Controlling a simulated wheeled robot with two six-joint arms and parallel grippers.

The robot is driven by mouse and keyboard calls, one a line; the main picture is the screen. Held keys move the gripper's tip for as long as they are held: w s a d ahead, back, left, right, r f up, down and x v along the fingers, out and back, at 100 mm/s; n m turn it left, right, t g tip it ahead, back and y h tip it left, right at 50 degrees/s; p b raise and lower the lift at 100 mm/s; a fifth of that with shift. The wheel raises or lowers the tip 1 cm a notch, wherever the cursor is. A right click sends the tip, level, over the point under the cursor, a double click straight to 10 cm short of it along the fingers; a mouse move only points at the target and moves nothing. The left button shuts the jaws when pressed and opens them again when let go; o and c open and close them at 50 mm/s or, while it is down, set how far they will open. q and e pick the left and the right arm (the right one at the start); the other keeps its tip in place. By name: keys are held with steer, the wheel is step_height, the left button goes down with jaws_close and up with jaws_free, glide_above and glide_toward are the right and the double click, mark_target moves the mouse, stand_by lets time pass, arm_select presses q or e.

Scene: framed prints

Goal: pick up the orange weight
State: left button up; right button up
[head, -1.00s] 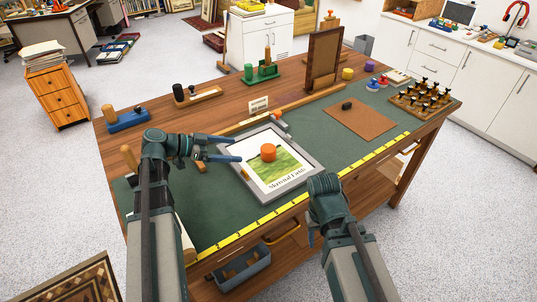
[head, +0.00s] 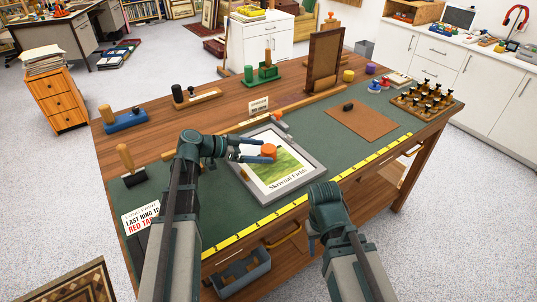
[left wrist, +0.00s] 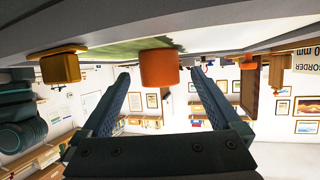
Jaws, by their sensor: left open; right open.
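The orange weight (head: 269,151), a short cylinder, stands on the print (head: 262,180) with a green picture inside a grey frame (head: 242,172) on the bench. My left gripper (head: 264,151) is open, its two fingers reaching to either side of the weight. In the left wrist view the weight (left wrist: 159,68) lies between the open fingertips (left wrist: 160,77), with gaps at both sides; no grip shows. My right gripper (head: 312,240) hangs at the bench's front edge, mostly hidden by its own wrist.
A yellow measuring strip (head: 300,205) runs along the bench's front edge. A brown board (head: 361,122) with a small dark block lies to the right. An upright brown panel (head: 323,60) and a small white card (head: 259,105) stand behind. A wooden-handled tool (head: 126,160) stands at left.

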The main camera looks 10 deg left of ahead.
mark_target(268, 151)
arm_select(q)
steer(key=x, duration=0.3)
steer(key=shift+b, duration=0.4)
jaws_close()
